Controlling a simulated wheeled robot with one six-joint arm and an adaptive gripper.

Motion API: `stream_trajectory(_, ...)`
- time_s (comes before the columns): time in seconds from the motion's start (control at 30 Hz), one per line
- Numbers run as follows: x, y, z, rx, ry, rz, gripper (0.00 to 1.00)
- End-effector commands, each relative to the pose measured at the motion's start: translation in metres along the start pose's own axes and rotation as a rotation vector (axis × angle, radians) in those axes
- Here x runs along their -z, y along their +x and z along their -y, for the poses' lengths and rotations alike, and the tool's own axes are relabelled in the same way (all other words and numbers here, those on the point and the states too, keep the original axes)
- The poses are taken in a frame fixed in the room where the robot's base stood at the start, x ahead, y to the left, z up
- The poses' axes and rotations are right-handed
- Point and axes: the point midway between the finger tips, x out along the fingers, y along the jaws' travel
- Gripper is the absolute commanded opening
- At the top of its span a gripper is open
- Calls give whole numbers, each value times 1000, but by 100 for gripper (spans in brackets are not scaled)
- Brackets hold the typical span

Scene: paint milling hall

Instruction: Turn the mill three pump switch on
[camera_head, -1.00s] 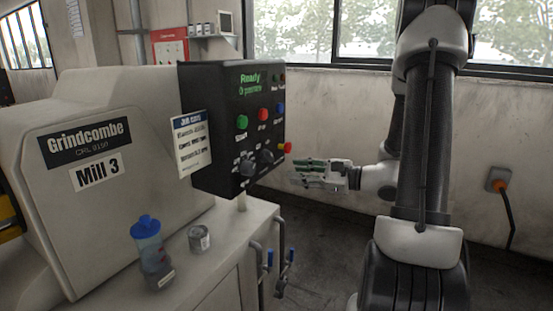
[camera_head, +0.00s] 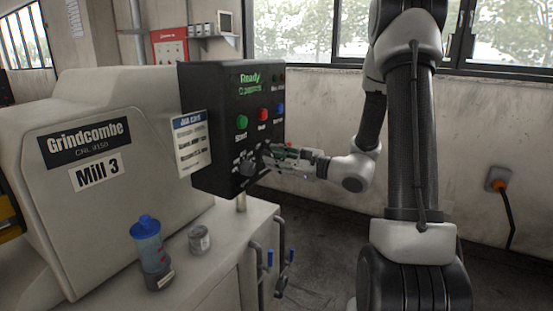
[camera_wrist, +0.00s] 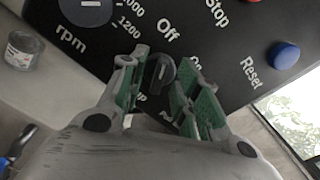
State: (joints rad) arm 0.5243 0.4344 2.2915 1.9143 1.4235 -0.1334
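The pump switch (camera_wrist: 161,72) is a dark round knob on the black control box (camera_head: 225,95) of the machine labelled Mill 3. In the wrist view a pale mark on the knob points roughly toward the word Off; the lettering below is partly hidden. My gripper (camera_wrist: 157,90) is open, its two green-padded fingers on either side of the knob with small gaps visible. I cannot tell how deep the tips reach. In the head view my gripper (camera_head: 277,160) is at the lower right of the panel and hides the switch.
The rpm dial (camera_head: 248,167) is just left of my gripper. Green Start (camera_head: 242,122), red Stop (camera_head: 263,114) and blue Reset (camera_head: 280,109) buttons sit above. A blue-capped bottle (camera_head: 148,245) and a small can (camera_head: 199,239) stand on the bench below.

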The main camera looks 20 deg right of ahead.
Motion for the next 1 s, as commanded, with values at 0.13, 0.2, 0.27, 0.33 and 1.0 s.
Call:
stream_trajectory(0.13,0,0,0,0,0,0,5)
stream_trajectory(0.2,0,0,0,0,0,0,0)
stream_trajectory(0.27,0,0,0,0,0,0,0)
stream_trajectory(0.33,0,0,0,0,0,0,0)
stream_trajectory(1.0,0,0,1,0,325,-1,0)
